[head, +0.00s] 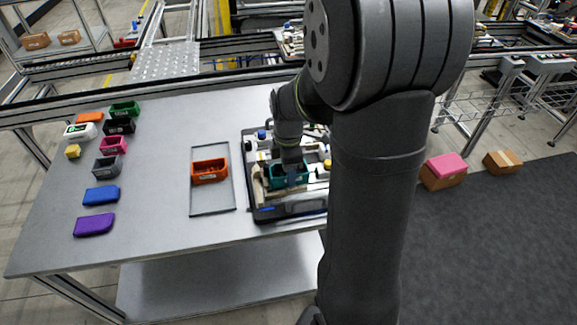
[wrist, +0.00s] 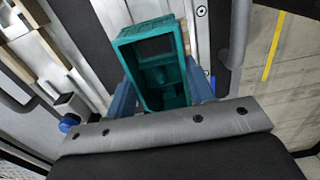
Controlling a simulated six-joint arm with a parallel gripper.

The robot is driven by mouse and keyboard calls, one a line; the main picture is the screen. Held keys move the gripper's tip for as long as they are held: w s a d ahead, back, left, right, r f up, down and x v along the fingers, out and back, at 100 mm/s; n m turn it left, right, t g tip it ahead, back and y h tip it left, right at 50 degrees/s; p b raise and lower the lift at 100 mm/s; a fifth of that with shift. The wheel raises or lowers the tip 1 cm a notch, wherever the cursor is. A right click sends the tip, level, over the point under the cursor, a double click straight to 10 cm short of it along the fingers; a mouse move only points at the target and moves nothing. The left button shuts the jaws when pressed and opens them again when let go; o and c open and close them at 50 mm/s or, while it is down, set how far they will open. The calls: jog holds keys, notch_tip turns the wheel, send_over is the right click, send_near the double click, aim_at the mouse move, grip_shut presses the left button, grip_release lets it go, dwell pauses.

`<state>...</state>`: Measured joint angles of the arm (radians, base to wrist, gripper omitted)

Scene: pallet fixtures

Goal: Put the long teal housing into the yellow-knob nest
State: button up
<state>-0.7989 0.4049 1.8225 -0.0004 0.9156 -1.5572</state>
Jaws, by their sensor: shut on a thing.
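The long teal housing (head: 289,174) is an open rectangular box. My gripper (head: 291,160) is shut on it, over the front left part of the pallet fixture (head: 265,214). In the wrist view the teal housing (wrist: 155,68) sits between the two blue fingers of my gripper (wrist: 160,95), tilted in the picture. I cannot tell whether the housing touches the fixture below. A yellow knob (head: 327,164) shows at the fixture's right, next to my arm. A blue knob (head: 261,135) shows at the back left, and another blue knob (wrist: 68,124) in the wrist view. My arm hides the fixture's right side.
An orange housing (head: 209,171) stands on a grey tray (head: 212,211) left of the fixture. Several coloured housings and blocks, including a blue one (head: 101,195) and a purple one (head: 94,224), lie at the table's left. The table (head: 155,190) is clear between them and the tray.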

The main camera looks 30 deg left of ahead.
jog(key=shift+f, duration=0.45)
jog(key=o, duration=1.1)
notch_tip(320, 180, up, 18)
jog(key=shift+f, duration=0.25)
jog(key=shift+f, duration=0.1)
notch_tip(320, 180, down, 17)
jog(key=shift+f, duration=0.15)
